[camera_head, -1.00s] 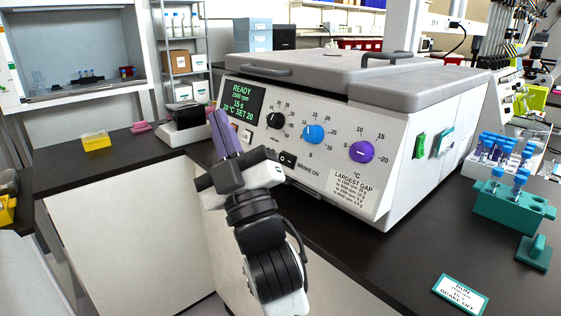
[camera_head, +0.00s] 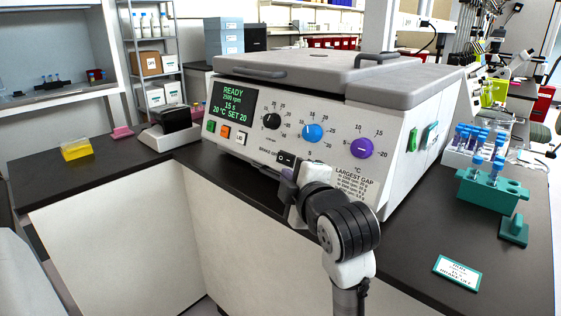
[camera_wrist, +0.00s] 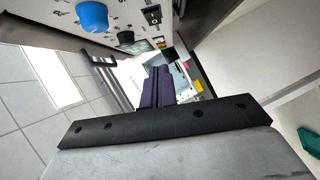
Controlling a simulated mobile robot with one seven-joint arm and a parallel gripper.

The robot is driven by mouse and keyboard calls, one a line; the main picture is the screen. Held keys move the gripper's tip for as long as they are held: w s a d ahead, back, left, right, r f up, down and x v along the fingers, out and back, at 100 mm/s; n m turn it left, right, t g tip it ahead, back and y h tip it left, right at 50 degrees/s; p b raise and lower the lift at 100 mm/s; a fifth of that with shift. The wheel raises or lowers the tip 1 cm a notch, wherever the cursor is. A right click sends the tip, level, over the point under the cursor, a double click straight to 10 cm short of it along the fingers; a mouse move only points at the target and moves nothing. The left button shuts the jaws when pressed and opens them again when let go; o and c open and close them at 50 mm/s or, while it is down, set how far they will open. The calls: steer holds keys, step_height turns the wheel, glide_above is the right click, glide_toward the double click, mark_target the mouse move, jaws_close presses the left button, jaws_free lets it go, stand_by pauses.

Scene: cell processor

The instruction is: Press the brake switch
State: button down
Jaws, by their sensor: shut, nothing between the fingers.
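The brake switch (camera_head: 286,158) is a small black rocker on the sloped front panel of the white cell processor (camera_head: 330,110), below and between the black and blue knobs. A partly readable "BRAKE" label is at its left. In the wrist view a black rocker switch (camera_wrist: 152,14) shows at the top, near the blue knob. My gripper (camera_head: 288,174) is shut and empty, its purple fingers just below the switch in the head view. I cannot tell whether they touch the panel. In the wrist view the fingers (camera_wrist: 158,75) lie together, apart from the switch in the picture.
The display (camera_head: 234,98) reads READY, with green, orange and white buttons below it. Blue (camera_head: 312,132) and purple (camera_head: 361,148) knobs sit right of the black one. A teal tube rack (camera_head: 490,192) and a card (camera_head: 457,273) lie on the dark bench at right.

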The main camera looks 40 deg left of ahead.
mark_target(285, 159)
steer(key=w+p+x, duration=0.1)
steer(key=x, duration=0.5)
steer(key=w+d+p+x, duration=0.1)
steer(key=p+x, duration=0.1)
steer(key=x, duration=0.4)
steer(key=shift+w+f, duration=0.35)
steer(key=shift+f, duration=0.1)
steer(key=shift+w+a+t+h, duration=0.15)
steer(key=shift+t+h, duration=0.15)
steer(key=shift+p, duration=0.3)
